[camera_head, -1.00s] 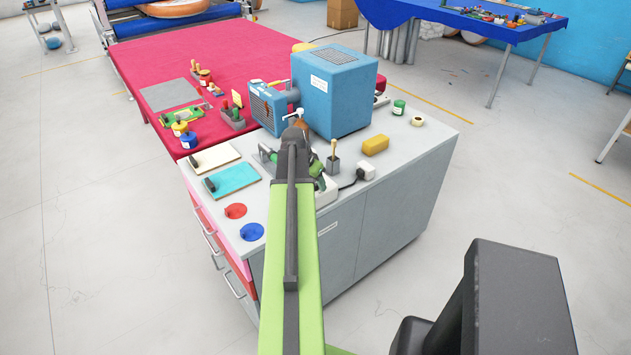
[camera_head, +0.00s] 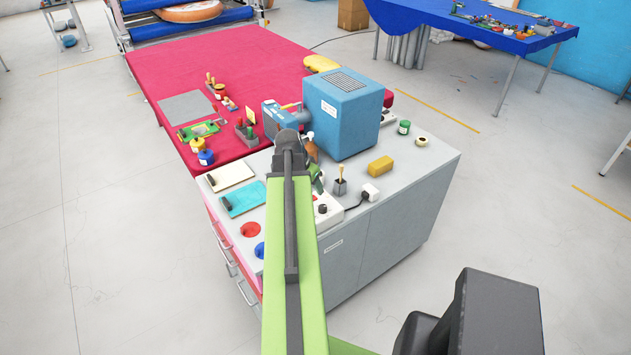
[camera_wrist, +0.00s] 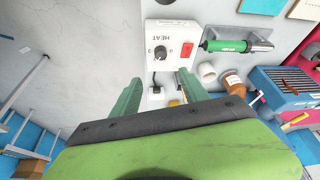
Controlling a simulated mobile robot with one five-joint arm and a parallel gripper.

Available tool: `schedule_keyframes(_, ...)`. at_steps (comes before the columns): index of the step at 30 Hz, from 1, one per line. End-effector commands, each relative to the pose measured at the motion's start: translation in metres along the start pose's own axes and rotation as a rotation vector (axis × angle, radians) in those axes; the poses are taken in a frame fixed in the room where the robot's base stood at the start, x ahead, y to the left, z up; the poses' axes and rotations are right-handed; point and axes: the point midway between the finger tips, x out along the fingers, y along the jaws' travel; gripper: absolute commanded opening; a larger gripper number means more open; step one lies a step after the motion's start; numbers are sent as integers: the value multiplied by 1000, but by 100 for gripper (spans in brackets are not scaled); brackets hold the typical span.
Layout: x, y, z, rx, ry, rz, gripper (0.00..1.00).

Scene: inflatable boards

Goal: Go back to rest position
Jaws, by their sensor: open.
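My gripper (camera_wrist: 160,90) shows in the wrist view as two green fingers, spread apart with nothing between them. Beyond the fingertips is a white HEAT control box (camera_wrist: 171,45) with a black knob and a red switch. A green tool (camera_wrist: 225,46) lies in a grey holder beside it. The white control box (camera_head: 328,212) shows just right of the arm there.
A red-topped table (camera_head: 240,60) adjoins behind. A blue-covered table (camera_head: 450,20) is at the back right.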

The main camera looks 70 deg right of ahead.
Motion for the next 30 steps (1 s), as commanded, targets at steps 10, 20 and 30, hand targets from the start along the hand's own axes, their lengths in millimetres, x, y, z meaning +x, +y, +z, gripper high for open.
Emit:
schedule_keyframes(10,-8,0,1,0,0,0,52)
schedule_keyframes(20,-9,-18,17,-35,0,-15,52)
schedule_keyframes(30,-58,-172,238,-424,-22,-181,52)
